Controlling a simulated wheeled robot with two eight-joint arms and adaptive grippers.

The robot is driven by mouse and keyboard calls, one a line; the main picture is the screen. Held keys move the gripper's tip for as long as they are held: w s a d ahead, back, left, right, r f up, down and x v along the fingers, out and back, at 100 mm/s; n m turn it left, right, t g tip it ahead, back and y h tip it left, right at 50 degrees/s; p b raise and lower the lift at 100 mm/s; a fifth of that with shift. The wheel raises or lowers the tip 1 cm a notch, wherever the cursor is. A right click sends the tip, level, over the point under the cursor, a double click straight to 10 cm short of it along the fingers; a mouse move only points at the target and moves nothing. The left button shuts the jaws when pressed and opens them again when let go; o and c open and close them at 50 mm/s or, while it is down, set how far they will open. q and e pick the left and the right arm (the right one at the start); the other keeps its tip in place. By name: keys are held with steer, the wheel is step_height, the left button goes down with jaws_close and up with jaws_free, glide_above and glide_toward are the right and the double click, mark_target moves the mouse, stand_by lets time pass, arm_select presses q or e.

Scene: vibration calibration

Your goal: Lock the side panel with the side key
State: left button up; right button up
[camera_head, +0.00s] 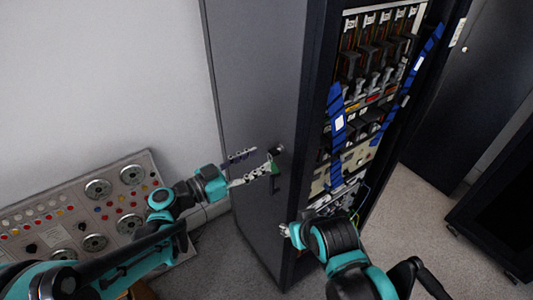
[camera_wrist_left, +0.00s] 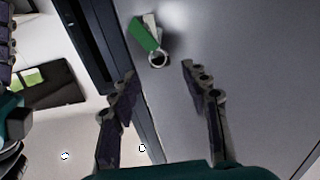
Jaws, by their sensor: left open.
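The grey side panel (camera_head: 262,75) stands upright on the cabinet's left side; it also fills much of the left wrist view (camera_wrist_left: 245,70). The side key (camera_head: 278,150) is at the panel, with a green tag (camera_wrist_left: 144,32) and a ring (camera_wrist_left: 158,58) hanging from it. Whether the key is turned cannot be told. My left gripper (camera_head: 263,160) is open and empty, its fingertips close to the tag and ring. In the left wrist view the fingers (camera_wrist_left: 158,70) spread to either side below the ring, apart from it. My right gripper (camera_head: 288,232) is small and partly hidden by its arm, near the cabinet's front edge.
The cabinet's open front holds equipment racks (camera_head: 370,75) and blue straps (camera_head: 338,120). A control board (camera_head: 95,205) with gauges and buttons stands at the left by the white wall. Dark cabinets (camera_head: 475,110) stand at the right. Bare floor (camera_head: 425,230) lies between.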

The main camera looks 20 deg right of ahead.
mark_target(274, 152)
arm_select(q)
steer(key=x, duration=0.5)
steer(key=shift+b, duration=0.4)
jaws_close()
